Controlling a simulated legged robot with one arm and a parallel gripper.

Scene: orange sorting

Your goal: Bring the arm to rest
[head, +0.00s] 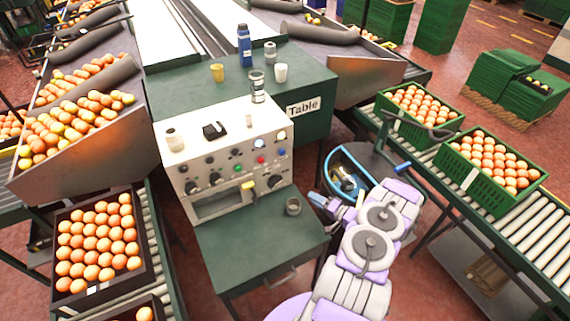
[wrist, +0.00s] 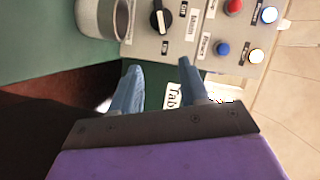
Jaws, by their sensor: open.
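My arm (head: 370,243), white and purple, reaches up from the bottom of the head view, folded to the right of the lower green table. My gripper (head: 335,199) is beside that table's right edge, in front of a blue round bin (head: 333,163). In the wrist view my gripper (wrist: 161,80) shows two blue fingers, apart with nothing between them. Beyond the fingers are the green table side with its "Table" label (wrist: 173,97) and the control panel (wrist: 190,30). The fingers' contact with anything cannot be told.
The control box (head: 225,150) has knobs and lit buttons. Green crates of oranges (head: 489,160) sit on the right roller conveyor (head: 520,230). A dark crate (head: 148,262) holds oranges at left.

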